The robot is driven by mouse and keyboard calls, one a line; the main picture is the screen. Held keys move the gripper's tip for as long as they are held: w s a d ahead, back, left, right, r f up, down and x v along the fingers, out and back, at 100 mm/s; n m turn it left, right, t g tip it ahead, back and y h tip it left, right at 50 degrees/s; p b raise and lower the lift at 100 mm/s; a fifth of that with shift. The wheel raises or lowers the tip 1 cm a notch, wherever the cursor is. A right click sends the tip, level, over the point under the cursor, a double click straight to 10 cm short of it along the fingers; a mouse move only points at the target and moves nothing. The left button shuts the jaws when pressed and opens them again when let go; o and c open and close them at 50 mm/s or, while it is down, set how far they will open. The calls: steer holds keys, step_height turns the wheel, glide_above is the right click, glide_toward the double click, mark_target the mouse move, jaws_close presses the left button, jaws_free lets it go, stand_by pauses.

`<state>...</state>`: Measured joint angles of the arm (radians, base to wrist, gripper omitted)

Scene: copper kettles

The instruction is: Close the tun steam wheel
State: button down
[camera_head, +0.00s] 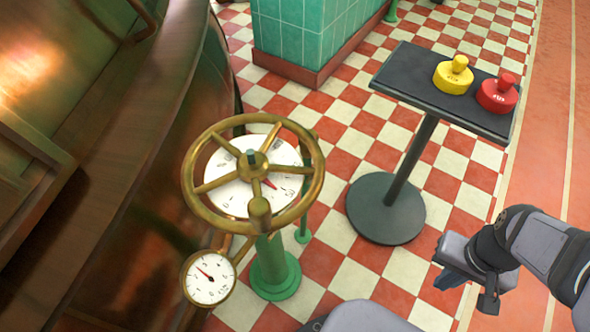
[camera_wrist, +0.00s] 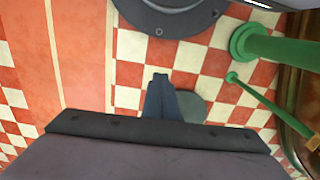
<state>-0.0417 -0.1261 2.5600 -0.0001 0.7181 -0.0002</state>
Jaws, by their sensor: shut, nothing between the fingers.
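The brass steam wheel (camera_head: 310,185) is on the left of centre in the head view, mounted on a green post (camera_head: 273,270). It has several spokes and a knob handle (camera_head: 260,211) on the near side of its rim. A white dial (camera_head: 232,193) with a red pointer shows beneath the spokes. My gripper (camera_head: 447,282) is at the lower right, well apart from the wheel. It is shut and empty. In the wrist view my fingers (camera_wrist: 161,76) are together, pointing up over the checkered floor; the wheel itself does not clearly show there.
A smaller gauge (camera_head: 208,278) sits below the wheel. The copper vessel (camera_head: 130,130) fills the left side. A black stand (camera_head: 395,72) holds a yellow weight (camera_head: 453,77) and a red weight (camera_head: 497,94). Open checkered floor lies between wheel and stand.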

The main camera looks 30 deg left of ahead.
steer(key=s+a+r+n+g+p, duration=0.1)
steer(key=s+a+r+g+p, duration=0.15)
steer(key=r+p, duration=1.1)
steer(key=s+a+r+g+h+p, duration=0.1)
steer(key=s+a+r+p, duration=0.25)
steer(key=r+p, duration=1)
steer(key=s+a+r+n+g+p, duration=0.1)
steer(key=s+a+r+g+p, duration=0.15)
steer(key=r+p, duration=1.1)
steer(key=a+f+m+y+p, duration=0.1)
steer(key=a+m+p, duration=0.3)
steer(key=m, duration=1.3)
steer(key=w+a+f+m+y+p, duration=0.1)
steer(key=a+m+y+p, duration=0.2)
steer(key=a+m, duration=0.5)
steer(key=m+p, duration=0.1)
steer(key=m, duration=0.8)
steer(key=shift+w+f+m, duration=0.2)
steer(key=shift+w+m, duration=0.1)
steer(key=shift+m, duration=0.1)
